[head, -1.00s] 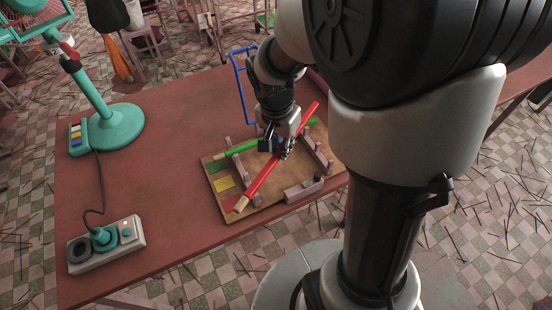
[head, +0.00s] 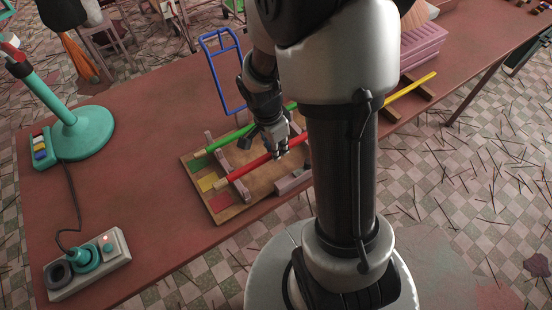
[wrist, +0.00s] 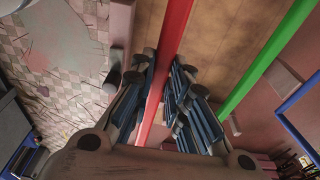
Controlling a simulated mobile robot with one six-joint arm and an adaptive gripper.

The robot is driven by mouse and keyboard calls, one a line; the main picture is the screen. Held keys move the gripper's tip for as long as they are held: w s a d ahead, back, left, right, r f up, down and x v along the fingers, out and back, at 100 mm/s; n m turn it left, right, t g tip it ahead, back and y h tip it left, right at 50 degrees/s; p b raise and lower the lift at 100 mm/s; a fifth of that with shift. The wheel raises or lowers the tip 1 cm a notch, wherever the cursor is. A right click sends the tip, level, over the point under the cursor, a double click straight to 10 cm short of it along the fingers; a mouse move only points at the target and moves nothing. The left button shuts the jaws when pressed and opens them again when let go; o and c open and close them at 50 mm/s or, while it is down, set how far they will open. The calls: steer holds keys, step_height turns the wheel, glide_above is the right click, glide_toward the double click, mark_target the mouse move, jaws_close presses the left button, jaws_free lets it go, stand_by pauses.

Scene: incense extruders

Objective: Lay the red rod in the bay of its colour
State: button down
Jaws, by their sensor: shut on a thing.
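My gripper (head: 281,148) is shut on the red rod (head: 258,162), above the right part of a wooden board (head: 240,212). The rod runs lengthwise over the board, across a notched pinkish rack (head: 236,181). Its left end is near the yellow patch (head: 207,182) and the red patch (head: 220,201); I cannot tell whether it touches the rack. In the wrist view the red rod (wrist: 174,40) passes between the fingers (wrist: 165,105). The green rod (head: 226,139) lies parallel behind it, in line with the green patch (head: 198,163); it also shows in the wrist view (wrist: 264,62).
A blue frame (head: 206,68) stands behind the board. A grey-pink block (head: 293,182) sits at its front right. A yellow rod (head: 412,87) lies on wooden supports farther right, by pink crates (head: 424,45). A switch box (head: 88,264) and teal stand (head: 80,132) are left. The table between is clear.

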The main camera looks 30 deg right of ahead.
steer(key=shift+f+b, duration=0.8)
steer(key=shift+f, duration=1.8)
steer(key=shift+f+b, duration=0.3)
steer(key=shift+b, duration=0.15)
steer(key=shift+f, duration=0.15)
steer(key=c, duration=1.5)
jaws_free()
steer(key=shift+c, duration=0.2)
